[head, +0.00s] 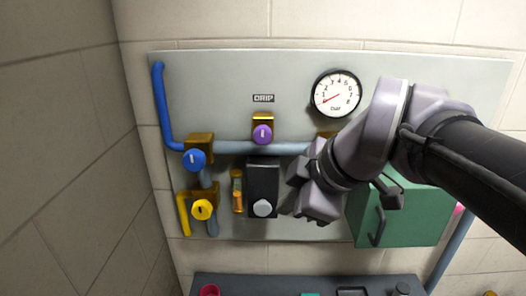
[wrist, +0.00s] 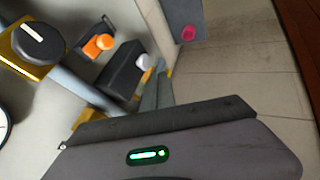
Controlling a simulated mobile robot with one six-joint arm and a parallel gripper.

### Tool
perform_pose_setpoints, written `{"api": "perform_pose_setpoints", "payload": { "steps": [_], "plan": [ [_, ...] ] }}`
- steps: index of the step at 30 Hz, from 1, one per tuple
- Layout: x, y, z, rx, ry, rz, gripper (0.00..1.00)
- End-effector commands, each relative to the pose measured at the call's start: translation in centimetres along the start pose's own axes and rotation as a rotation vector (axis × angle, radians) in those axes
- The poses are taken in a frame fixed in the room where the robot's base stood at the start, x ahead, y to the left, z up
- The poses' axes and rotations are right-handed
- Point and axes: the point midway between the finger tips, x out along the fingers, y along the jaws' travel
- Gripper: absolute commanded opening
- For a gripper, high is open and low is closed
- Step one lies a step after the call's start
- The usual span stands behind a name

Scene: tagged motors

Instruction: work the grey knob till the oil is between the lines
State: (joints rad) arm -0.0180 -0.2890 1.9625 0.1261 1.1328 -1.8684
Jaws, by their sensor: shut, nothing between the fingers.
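The grey knob (head: 262,207) sits low on the front of a black box (head: 263,177) on the panel. In the wrist view the knob (wrist: 147,62) shows pale at the end of the black box (wrist: 118,72). A small amber sight glass (head: 237,190) stands just left of the box. Its oil level and lines are too small to read. My gripper (head: 289,203) is shut and empty, just right of the knob and seemingly apart from it. In the wrist view the gripper body fills the bottom.
A purple knob (head: 262,134) under a DRIP label, a blue knob (head: 195,160) and a yellow knob (head: 202,210) are nearby. A dial gauge (head: 336,94) is above. A green cabinet (head: 412,218) stands right, partly behind my arm. A grey table (head: 260,284) lies below.

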Motion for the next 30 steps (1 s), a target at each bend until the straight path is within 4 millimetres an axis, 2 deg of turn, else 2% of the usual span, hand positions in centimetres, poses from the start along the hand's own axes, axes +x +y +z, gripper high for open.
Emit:
{"api": "perform_pose_setpoints", "payload": {
  "steps": [2, 6, 14, 17, 29, 30],
  "plan": [
    [0.0, -0.1, 0.0, 0.0, 0.0, 0.0, 0.0],
    [-0.6, -1.7, 0.8, -0.007, 0.009, 0.001, 0.0],
    [-0.6, -1.5, 0.5, -0.009, 0.009, -0.001, 0.0],
    [0.8, -1.7, 0.6, -0.011, 0.01, -0.004, 0.0],
    [9.5, -1.8, 0.6, -0.01, 0.009, -0.005, 0.0],
    [9.7, -1.1, 0.5, -0.008, 0.008, -0.005, 0.0]
  ]
}}
